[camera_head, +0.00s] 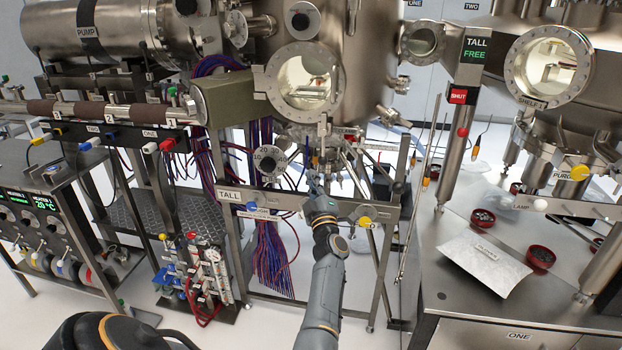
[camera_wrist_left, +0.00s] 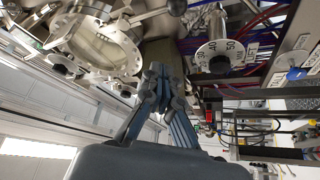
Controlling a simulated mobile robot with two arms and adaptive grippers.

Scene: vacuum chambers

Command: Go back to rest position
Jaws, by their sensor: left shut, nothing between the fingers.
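My left gripper (camera_head: 314,182) is raised in front of the TALL frame (camera_head: 230,195), below the round viewport (camera_head: 303,83) of the tall chamber. The grey forearm behind it reaches in from the bottom of the head view. In the left wrist view the gripper's fingers (camera_wrist_left: 163,82) are together with nothing between them. A numbered dial (camera_wrist_left: 222,55) shows to their right there and a round metal flange (camera_wrist_left: 103,42) to their upper left. In the head view the dial (camera_head: 268,160) is left of the gripper. My right gripper is not in view.
Metal frame posts, a bundle of coloured cables (camera_head: 270,255) and a yellow knob (camera_head: 365,222) are close around the gripper. A bench (camera_head: 450,290) with a paper sheet (camera_head: 484,262) and red bowls (camera_head: 541,258) stands at right. Heater controls (camera_head: 40,220) stand at left.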

